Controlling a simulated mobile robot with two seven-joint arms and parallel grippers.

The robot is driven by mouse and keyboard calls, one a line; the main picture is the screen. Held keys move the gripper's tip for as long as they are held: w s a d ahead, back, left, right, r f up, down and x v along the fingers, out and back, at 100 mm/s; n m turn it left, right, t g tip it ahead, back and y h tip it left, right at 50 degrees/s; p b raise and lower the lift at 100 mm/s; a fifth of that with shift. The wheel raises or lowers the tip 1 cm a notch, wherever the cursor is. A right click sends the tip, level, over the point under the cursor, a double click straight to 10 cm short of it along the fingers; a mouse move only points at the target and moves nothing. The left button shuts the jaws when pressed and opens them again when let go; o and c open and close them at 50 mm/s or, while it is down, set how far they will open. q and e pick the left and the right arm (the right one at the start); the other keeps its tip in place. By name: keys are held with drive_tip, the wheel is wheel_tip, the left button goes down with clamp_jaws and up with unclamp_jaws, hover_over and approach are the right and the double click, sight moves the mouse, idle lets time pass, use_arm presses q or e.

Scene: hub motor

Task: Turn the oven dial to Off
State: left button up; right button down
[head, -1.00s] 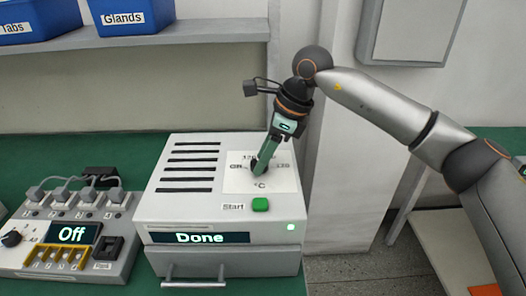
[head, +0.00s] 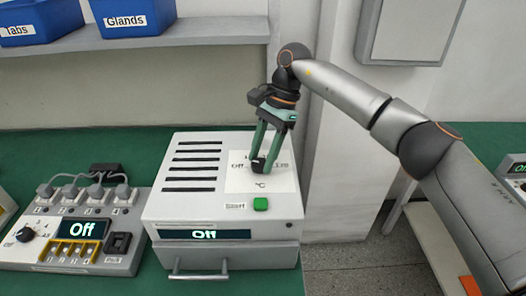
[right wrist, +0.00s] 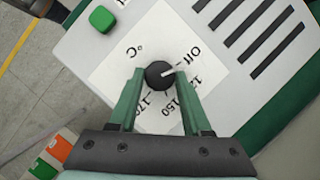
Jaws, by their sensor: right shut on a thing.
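The white oven (head: 215,215) stands on the green bench in the head view, and its front display (head: 204,234) reads "Off". The black oven dial (right wrist: 159,75) shows in the right wrist view on a white scale plate with "Off" and temperature numbers. Its white pointer mark points to the right, on the side of the "Off" label (right wrist: 182,50). My right gripper (head: 263,162) reaches down from above and is shut on the dial, one green finger on either side. In the head view the fingers partly hide the dial. My left gripper is not in view.
A control box (head: 68,240) with several plugs, a small dial and an "Off" display stands left of the oven. A green Start button (head: 260,204) is in front of the scale plate. Blue bins (head: 130,15) sit on the shelf above. A grey pillar stands right of the oven.

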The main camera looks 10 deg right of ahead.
drive_tip(key=shift+n, duration=0.5)
drive_tip(key=shift+c, duration=1.7)
unclamp_jaws()
drive_tip(key=p+v, duration=0.3)
drive_tip(key=v, duration=0.9)
drive_tip(key=shift+w+r, duration=0.25)
drive_tip(key=shift+w, duration=0.05)
drive_tip(key=shift+a, duration=0.1)
